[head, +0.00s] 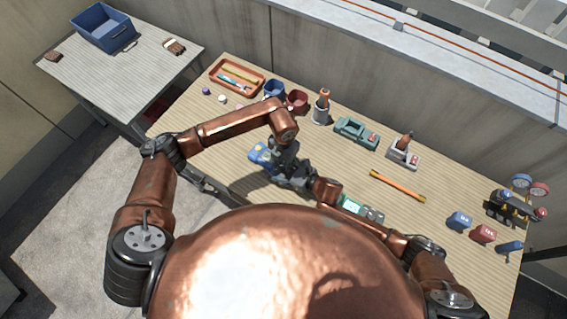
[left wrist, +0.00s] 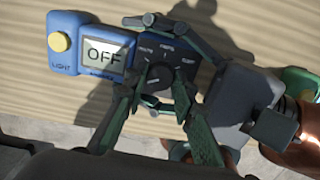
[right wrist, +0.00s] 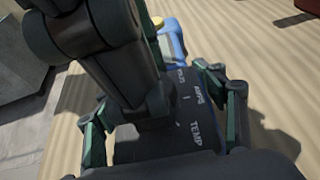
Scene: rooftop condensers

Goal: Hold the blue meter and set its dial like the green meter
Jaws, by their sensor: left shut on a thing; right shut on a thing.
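The blue meter (head: 258,153) is at the left of the bench's near side; the left wrist view shows its screen (left wrist: 106,54) reading OFF and a yellow LIGHT button. My left gripper (left wrist: 157,88) is shut on its dark round dial (left wrist: 155,76), from above. The pointer's setting cannot be read. My right gripper (right wrist: 165,130) is shut on the meter's dark labelled end (right wrist: 185,138), with a finger on each side; AMPS and TEMP show there. The green meter (head: 372,214) lies right of my grippers, its lit screen (head: 351,206) too small to read.
A side table (head: 120,62) holds a blue bin (head: 102,28).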

